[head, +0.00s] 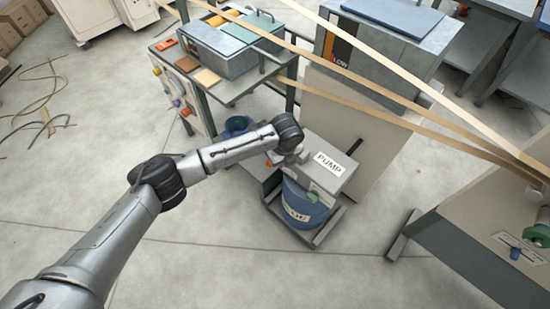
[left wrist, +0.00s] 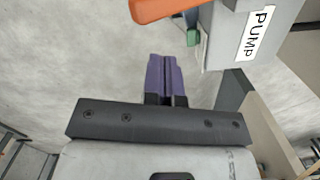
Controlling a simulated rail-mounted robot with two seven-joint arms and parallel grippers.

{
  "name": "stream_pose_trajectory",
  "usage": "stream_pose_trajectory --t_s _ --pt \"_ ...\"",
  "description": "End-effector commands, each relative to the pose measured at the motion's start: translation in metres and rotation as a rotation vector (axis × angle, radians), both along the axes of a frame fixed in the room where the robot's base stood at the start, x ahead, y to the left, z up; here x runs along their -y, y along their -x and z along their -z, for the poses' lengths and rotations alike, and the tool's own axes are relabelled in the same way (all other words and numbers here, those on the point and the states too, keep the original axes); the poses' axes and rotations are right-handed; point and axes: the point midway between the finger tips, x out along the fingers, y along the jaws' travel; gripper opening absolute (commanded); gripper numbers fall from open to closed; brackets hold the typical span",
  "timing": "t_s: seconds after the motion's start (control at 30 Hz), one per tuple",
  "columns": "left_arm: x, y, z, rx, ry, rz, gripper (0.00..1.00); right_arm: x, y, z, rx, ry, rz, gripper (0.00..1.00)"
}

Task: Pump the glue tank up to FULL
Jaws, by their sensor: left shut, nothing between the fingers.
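The grey pump box (head: 317,178) with a PUMP label sits on top of a blue glue drum (head: 303,208) in the head view. My left arm reaches in from the left and ends beside the box's left side; its fingers are too small to make out there. In the left wrist view my left gripper (left wrist: 167,62) is shut and empty, its purple fingers close together. The pump box (left wrist: 228,40) is ahead at the upper right. An orange bar (left wrist: 168,9) and a small green part (left wrist: 192,28) are beside it, apart from the fingertips in the picture.
Tan strips (head: 400,72) cross above the pump area. A work table (head: 225,90) stands to the left and a tan cabinet (head: 490,225) to the right.

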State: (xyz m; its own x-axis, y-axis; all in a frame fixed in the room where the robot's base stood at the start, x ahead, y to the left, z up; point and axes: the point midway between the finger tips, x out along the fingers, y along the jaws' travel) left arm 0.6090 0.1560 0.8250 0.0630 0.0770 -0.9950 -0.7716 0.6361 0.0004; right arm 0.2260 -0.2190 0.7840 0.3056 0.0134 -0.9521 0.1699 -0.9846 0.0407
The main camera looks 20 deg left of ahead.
Motion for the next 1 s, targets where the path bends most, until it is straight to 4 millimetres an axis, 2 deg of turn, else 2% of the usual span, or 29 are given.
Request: stream_pose_trajectory --t_s 0.03,0.1,0.4,0.9,1.0 --pt "0.001 0.0 -0.013 0.002 0.0 0.0 0.0 0.0 0.0 -0.006 0.0 0.0 0.0 0.43" --pt "0.002 0.001 -0.024 0.001 0.0 0.001 0.0 0.0 0.0 -0.009 0.0 -0.001 0.001 0.43" --pt "0.005 0.004 -0.056 0.001 -0.001 0.0 0.0 -0.002 0.0 -0.016 0.0 -0.008 0.005 0.43" --pt "0.005 0.004 -0.06 0.001 -0.001 0.0 0.0 -0.003 0.0 -0.016 0.0 -0.012 0.008 0.43" --pt "-0.004 0.002 -0.06 0.003 -0.008 -0.011 0.0 -0.003 0.0 -0.015 0.0 -0.011 0.007 0.43"
